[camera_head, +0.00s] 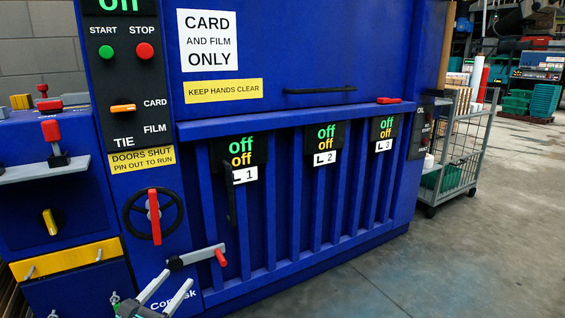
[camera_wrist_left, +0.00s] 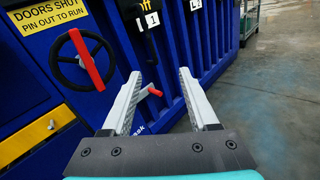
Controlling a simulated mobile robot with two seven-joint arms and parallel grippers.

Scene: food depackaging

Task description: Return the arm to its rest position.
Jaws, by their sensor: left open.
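My left gripper (camera_head: 166,291) is low in the head view, in front of the blue baler (camera_head: 300,75). Its two pale fingers are spread apart with nothing between them. In the left wrist view the gripper (camera_wrist_left: 158,90) is also open, and a lever with a red grip (camera_wrist_left: 155,91) shows beyond the fingers. In the head view this lever (camera_head: 200,257) sits above and right of the fingertips; I cannot tell whether they touch it. The handwheel (camera_head: 154,216) with a red bar is above the gripper. My right gripper is not in view.
The baler carries a panel with a green start button (camera_head: 106,53), a red stop button (camera_head: 144,51) and an orange switch (camera_head: 123,108). A red-handled lever (camera_head: 51,131) and a yellow bar (camera_head: 65,260) are at left. A wire trolley (camera_head: 464,150) stands at right beside open concrete floor (camera_head: 470,255).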

